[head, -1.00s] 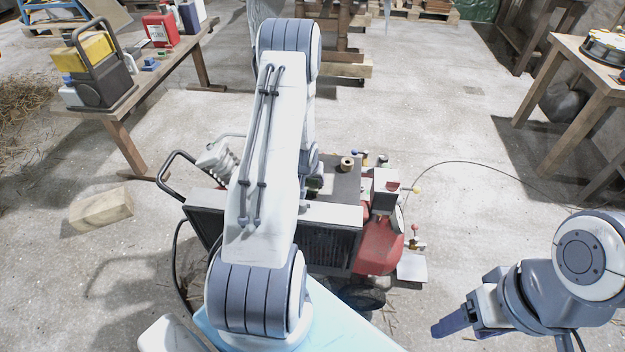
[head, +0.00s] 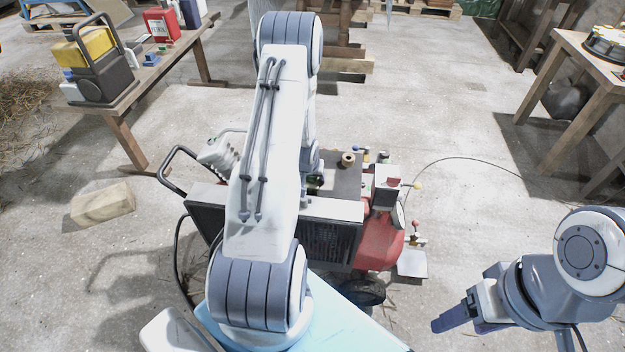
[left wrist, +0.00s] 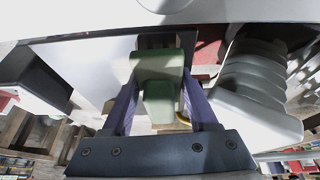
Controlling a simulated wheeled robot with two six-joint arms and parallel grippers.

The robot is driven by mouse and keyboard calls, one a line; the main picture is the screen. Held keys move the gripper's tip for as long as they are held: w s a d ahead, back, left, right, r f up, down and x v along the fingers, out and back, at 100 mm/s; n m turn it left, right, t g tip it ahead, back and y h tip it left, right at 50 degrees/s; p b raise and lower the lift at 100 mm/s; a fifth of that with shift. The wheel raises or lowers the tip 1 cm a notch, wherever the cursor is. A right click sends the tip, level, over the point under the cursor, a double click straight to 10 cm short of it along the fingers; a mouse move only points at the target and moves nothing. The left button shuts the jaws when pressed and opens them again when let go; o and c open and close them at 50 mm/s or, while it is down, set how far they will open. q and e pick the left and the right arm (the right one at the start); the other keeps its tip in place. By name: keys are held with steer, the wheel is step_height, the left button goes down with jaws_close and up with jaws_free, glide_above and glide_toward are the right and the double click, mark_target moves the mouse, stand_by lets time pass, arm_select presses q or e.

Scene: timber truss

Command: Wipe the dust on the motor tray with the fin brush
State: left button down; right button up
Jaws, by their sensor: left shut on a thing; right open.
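In the left wrist view my left gripper (left wrist: 160,78) is shut on a green block-like handle (left wrist: 160,65), which I take to be the fin brush. Its bristles are not visible. In the head view my left arm hides most of this gripper and the brush, over a machine with a red tank (head: 380,248). The machine has a dark flat top (head: 343,178), possibly the motor tray; I cannot make out dust on it. My right gripper (head: 452,320) is open and empty at the lower right, apart from the machine.
A wooden bench (head: 128,98) at the left holds a yellow-and-black device (head: 98,65) and a red can (head: 160,25). A wooden block (head: 103,203) lies on the floor. Another table (head: 570,90) stands at the right.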

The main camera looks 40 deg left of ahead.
arm_select(q)
steer(key=shift+w+a, duration=0.45)
steer(key=shift+w, duration=0.3)
steer(key=shift+f, duration=0.15)
steer(key=shift+s+d+f, duration=0.2)
steer(key=shift+s+d, duration=0.1)
steer(key=shift+s, duration=0.15)
steer(key=shift+s+d+f, duration=0.15)
steer(key=shift+s+d, duration=0.1)
steer(key=shift+s, duration=0.2)
steer(key=shift+s+d+r, duration=0.15)
steer(key=shift+s+d, duration=0.3)
steer(key=shift+s, duration=0.25)
steer(key=shift+w+a+r, duration=0.2)
steer(key=shift+w+a, duration=0.15)
steer(key=shift+w, duration=0.2)
steer(key=shift+w+a+r, duration=0.15)
steer(key=shift+w+a, duration=0.2)
steer(key=shift+w, duration=0.15)
steer(key=shift+w+a+p, duration=0.35)
steer(key=shift+w, duration=0.2)
steer(key=shift+s+d+f, duration=0.1)
steer(key=shift+s+d, duration=0.35)
steer(key=shift+s, duration=0.25)
steer(key=shift+s+d, duration=0.45)
steer(key=shift+s, duration=0.35)
